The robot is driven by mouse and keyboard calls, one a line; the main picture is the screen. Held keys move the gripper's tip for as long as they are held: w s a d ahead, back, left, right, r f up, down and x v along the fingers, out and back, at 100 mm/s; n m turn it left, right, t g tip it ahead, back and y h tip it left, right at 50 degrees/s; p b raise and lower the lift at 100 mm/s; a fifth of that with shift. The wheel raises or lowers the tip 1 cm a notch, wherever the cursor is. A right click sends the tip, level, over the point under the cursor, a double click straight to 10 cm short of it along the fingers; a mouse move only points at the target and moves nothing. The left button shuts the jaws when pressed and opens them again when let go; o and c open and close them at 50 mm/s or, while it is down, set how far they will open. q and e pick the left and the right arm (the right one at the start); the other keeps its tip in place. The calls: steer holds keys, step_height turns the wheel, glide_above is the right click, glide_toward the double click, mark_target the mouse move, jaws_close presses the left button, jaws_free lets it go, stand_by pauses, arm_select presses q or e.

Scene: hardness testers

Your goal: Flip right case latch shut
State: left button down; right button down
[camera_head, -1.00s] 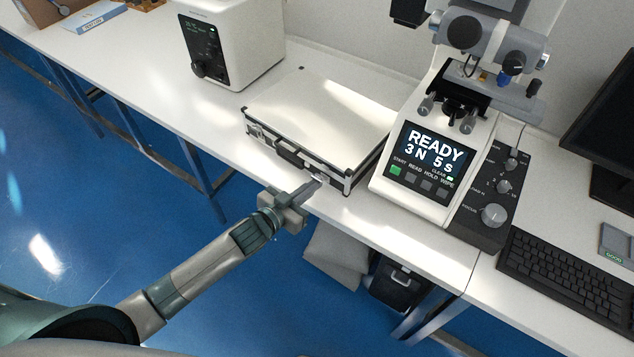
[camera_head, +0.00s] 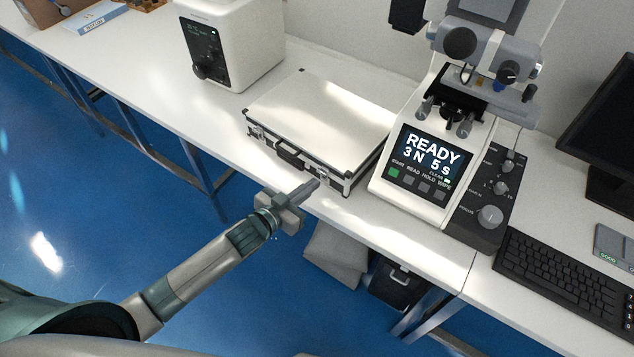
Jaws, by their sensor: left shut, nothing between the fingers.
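A silver-white case (camera_head: 318,112) with black edges lies closed on the white bench, its front towards me. Its black handle (camera_head: 291,158) is at the middle of the front, and the left latch (camera_head: 256,131) shows left of it. The right latch (camera_head: 323,174) is near the front right corner, partly behind my fingertips; I cannot tell whether it is shut. My left gripper (camera_head: 312,186) is shut and empty, its tips pointing up at the right latch, very near or touching it. My right gripper is not in view.
A hardness tester (camera_head: 433,156) with a lit READY screen stands close right of the case. A white box-shaped instrument (camera_head: 232,42) stands behind left. A keyboard (camera_head: 567,279) and a monitor (camera_head: 604,120) are at the right. The bench's front edge runs below the case.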

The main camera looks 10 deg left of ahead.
arm_select(q)
steer(key=p+v, duration=0.3)
steer(key=v, duration=0.3)
steer(key=shift+s, duration=0.15)
stand_by(0.4)
steer(key=shift+a, duration=0.15)
